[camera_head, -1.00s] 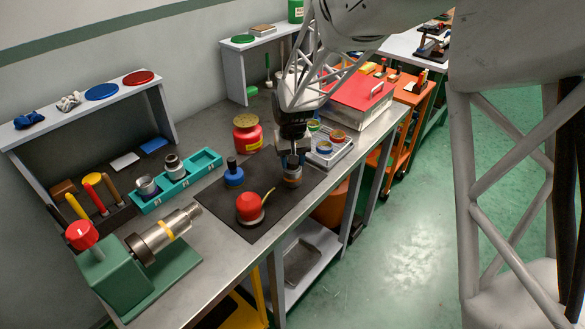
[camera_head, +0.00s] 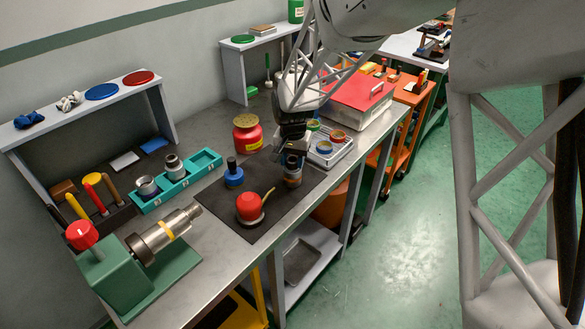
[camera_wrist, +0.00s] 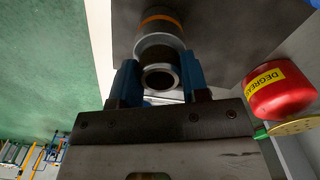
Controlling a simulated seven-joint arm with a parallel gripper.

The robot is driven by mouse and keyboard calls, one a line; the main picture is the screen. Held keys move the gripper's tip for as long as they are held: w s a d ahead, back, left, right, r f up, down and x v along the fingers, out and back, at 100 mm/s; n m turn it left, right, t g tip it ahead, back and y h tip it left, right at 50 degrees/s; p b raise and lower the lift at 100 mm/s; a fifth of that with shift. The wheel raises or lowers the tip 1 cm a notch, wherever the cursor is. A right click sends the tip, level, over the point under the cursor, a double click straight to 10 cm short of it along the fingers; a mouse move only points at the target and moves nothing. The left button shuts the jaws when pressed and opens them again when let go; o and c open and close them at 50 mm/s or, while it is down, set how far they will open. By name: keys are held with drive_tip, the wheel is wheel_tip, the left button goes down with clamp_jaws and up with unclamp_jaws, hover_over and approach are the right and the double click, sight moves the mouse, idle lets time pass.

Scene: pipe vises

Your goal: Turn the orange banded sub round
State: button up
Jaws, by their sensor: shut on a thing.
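The orange banded sub (camera_head: 293,178) is a short grey metal cylinder at the right part of the black mat, below my gripper (camera_head: 293,157). It looks roughly upright in the head view, with its upper part hidden by the gripper. In the wrist view, its orange band (camera_wrist: 160,20) lies at the end away from the gripper, and its dark open bore faces the camera. The blue fingers of my gripper (camera_wrist: 153,82) are shut on the sub's near end, one on each side. Whether its base touches the mat is hard to tell.
A red degreaser can (camera_head: 247,137) stands behind. A tray of tape rolls (camera_head: 340,150) is close at right. A green vise (camera_head: 115,270) holds a yellow-banded pipe at front left.

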drive_tip(key=shift+m, duration=0.6)
drive_tip(key=shift+f, duration=0.15)
idle(0.3)
drive_tip(key=o, duration=1)
drive_tip(key=shift+o, duration=0.2)
drive_tip(key=shift+r, duration=0.25)
drive_tip(key=shift+r, duration=3.25)
